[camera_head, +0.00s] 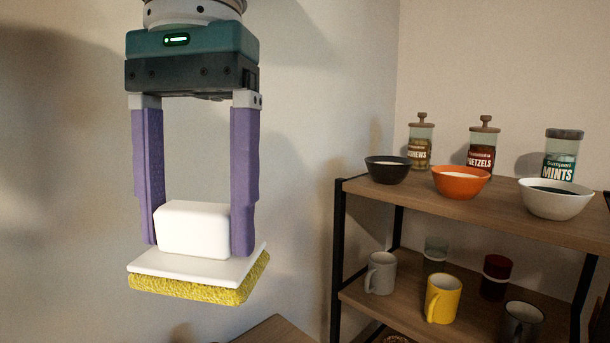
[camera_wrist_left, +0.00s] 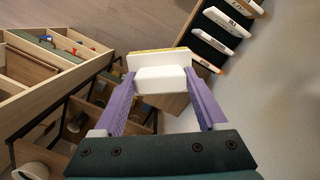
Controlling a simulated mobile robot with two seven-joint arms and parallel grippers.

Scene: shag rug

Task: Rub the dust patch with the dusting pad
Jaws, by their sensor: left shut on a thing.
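My left gripper (camera_head: 194,248) hangs in the upper left of the head view, fingers pointing down. Its two purple fingers are shut on the white block handle of the dusting pad (camera_head: 198,272). The pad has a white plate under the handle and a yellow, rough-textured underside. It is held in the air, roughly level, in front of a pale wall. In the left wrist view the pad (camera_wrist_left: 161,78) sits between the fingertips, its yellow edge just showing. I cannot make out a dust patch in either view. My right gripper is not in view.
A wooden shelf (camera_head: 420,196) with a black frame stands at the right, holding bowls, jars and mugs. A wooden top (camera_head: 277,332) shows at the bottom of the head view. The left wrist view shows a divided wooden organizer (camera_wrist_left: 45,55) and a dark rack with white panels (camera_wrist_left: 215,45).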

